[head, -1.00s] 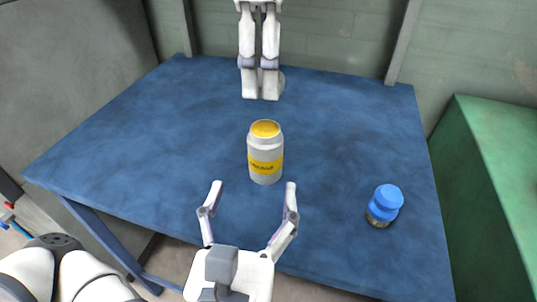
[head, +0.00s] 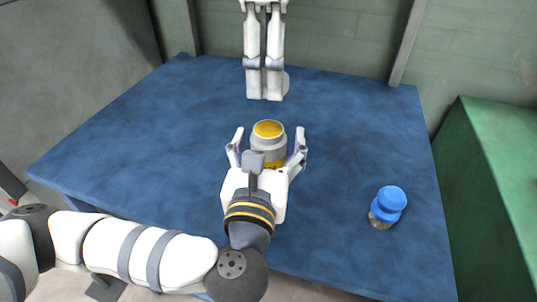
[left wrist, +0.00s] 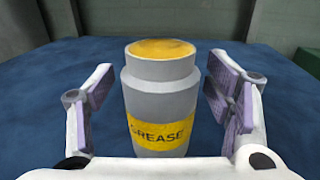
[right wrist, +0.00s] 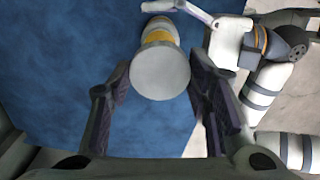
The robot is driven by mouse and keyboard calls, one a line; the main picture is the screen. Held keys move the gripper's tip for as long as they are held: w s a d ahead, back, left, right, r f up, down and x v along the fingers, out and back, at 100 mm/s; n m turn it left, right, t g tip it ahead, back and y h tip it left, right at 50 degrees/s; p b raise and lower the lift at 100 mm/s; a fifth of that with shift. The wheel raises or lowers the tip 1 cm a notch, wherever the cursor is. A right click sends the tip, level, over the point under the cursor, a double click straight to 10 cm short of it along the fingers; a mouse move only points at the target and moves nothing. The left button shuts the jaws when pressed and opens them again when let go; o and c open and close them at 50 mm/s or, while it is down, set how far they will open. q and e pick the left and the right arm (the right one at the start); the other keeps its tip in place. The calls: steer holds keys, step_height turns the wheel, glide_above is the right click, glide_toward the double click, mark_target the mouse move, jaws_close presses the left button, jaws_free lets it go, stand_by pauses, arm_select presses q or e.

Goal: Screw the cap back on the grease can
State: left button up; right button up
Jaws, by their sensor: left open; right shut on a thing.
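The grease can (head: 269,143) stands upright on the blue table, its mouth open and showing yellow grease. In the left wrist view the grey can (left wrist: 160,95) has a yellow label reading GREASE. My left gripper (head: 268,133) is open, with a finger on each side of the can and a gap to it on both sides. My right gripper (head: 264,97) points down behind the can at the back of the table. It is shut on the grey round cap (right wrist: 160,73), seen from above between its fingers; in the head view the fingers mostly hide the cap.
A small jar with a blue lid (head: 387,204) stands on the right part of the blue table (head: 130,150). A green box-like block (head: 485,190) is beyond the table's right edge. Walls stand behind and at the left. The table around the can is otherwise clear.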

mark_target(268, 127)
arm_select(q)
jaws_close()
arm_select(e)
steer(key=shift+f, duration=2.55)
steer(key=shift+f, duration=0.85)
steer(key=shift+f, duration=0.6)
